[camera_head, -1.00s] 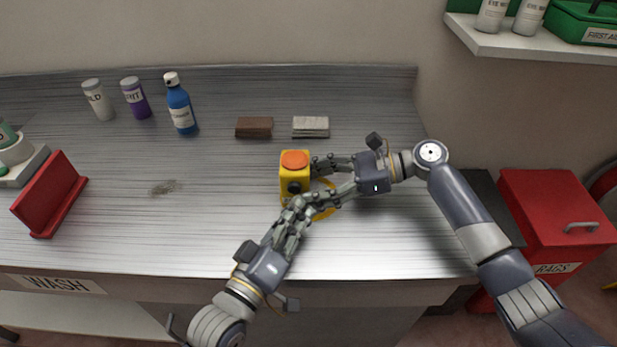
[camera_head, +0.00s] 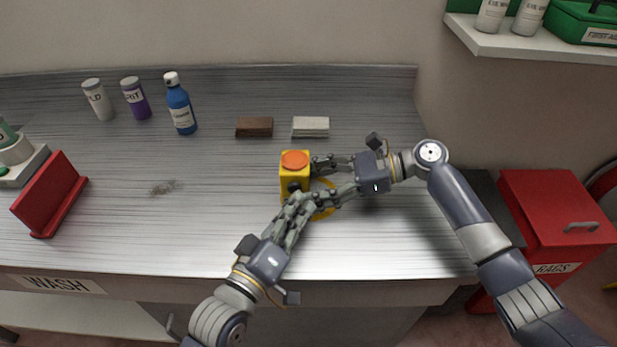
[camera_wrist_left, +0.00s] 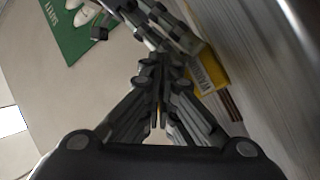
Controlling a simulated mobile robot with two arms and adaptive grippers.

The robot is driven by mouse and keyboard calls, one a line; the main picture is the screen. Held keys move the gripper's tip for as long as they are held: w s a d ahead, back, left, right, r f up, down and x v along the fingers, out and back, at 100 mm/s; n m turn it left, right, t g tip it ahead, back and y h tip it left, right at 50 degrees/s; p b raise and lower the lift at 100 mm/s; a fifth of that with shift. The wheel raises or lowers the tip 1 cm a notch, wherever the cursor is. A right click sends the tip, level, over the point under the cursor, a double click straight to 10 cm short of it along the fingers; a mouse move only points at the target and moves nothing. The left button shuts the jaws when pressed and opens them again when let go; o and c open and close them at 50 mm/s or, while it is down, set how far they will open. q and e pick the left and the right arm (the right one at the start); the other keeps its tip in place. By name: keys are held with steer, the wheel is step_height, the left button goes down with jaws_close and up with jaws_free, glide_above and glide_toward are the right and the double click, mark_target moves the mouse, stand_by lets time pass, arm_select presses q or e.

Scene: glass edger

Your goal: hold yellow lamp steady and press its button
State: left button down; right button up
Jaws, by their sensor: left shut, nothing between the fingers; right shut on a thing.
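The yellow lamp (camera_head: 287,182) stands upright on the metal bench, with an orange top (camera_head: 295,160) and a dark round button (camera_head: 294,187) low on its front. It also shows, partly hidden, in the left wrist view (camera_wrist_left: 206,74). My right gripper (camera_head: 314,179) comes from the right and is shut on the lamp. My left gripper (camera_head: 299,200) comes from the front, shut and empty, with its fingertips at the lamp's front just by the button. Whether they touch it I cannot tell. In the left wrist view its closed fingers (camera_wrist_left: 160,75) point towards the lamp.
A brown block (camera_head: 254,127) and a grey block (camera_head: 310,127) lie behind the lamp. Several bottles, including a blue one (camera_head: 180,107), stand at the back left. A red stand (camera_head: 49,195) is at the left. The bench left of the lamp is mostly clear.

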arm_select(q)
steer(key=shift+w, duration=0.15)
stand_by(0.5)
steer(key=shift+w, duration=0.35)
steer(key=shift+s, duration=0.6)
steer(key=shift+s, duration=2.95)
arm_select(e)
steer(key=o, duration=0.9)
